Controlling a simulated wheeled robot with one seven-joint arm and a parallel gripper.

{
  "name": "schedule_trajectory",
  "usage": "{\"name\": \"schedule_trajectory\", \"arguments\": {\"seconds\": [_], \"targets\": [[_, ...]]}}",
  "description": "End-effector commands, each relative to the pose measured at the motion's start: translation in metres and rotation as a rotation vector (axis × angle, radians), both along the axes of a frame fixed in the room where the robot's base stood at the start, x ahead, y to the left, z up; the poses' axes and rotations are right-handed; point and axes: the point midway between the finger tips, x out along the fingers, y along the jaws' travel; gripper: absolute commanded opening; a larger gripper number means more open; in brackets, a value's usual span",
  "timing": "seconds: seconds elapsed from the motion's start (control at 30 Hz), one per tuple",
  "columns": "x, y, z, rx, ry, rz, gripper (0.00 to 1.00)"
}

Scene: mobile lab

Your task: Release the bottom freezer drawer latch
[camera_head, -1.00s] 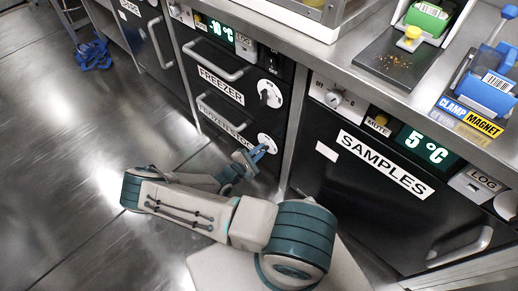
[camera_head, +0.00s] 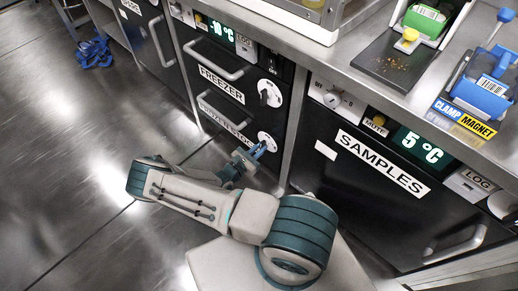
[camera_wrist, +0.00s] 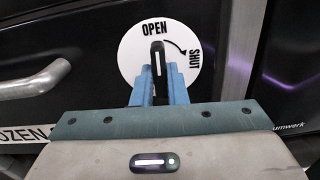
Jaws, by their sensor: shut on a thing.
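The bottom freezer drawer (camera_head: 215,118) is black, with a bar handle and a partly covered white label; both also show at the left of the wrist view, the handle (camera_wrist: 35,82) being grey. Its latch is a black knob (camera_wrist: 157,60) with a white line, on a round white dial (camera_wrist: 128,62) marked OPEN and SHUT. In the wrist view the knob stands upright, its line towards OPEN. My gripper (camera_wrist: 158,88) has its blue fingers shut on the knob's two sides. In the head view my gripper (camera_head: 257,151) is at the dial (camera_head: 268,139), covering part of it.
The upper FREEZER drawer (camera_head: 222,84) has its own latch dial (camera_head: 270,93), just above my gripper. The black SAMPLES unit (camera_head: 350,185) stands to the right. The counter (camera_head: 320,58) overhangs above. Open floor (camera_head: 90,165) lies left, with blue straps (camera_head: 92,52) far back.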

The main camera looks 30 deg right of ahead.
Motion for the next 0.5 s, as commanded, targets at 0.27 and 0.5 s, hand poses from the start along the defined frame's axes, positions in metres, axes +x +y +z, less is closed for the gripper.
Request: {"name": "schedule_trajectory", "arguments": {"seconds": [0.27, 0.5], "targets": [[-0.0012, -0.0001, -0.0024, -0.016, 0.059, -0.002, 0.0], [-0.0016, -0.0003, -0.0026, -0.018, 0.067, -0.002, 0.0]]}}
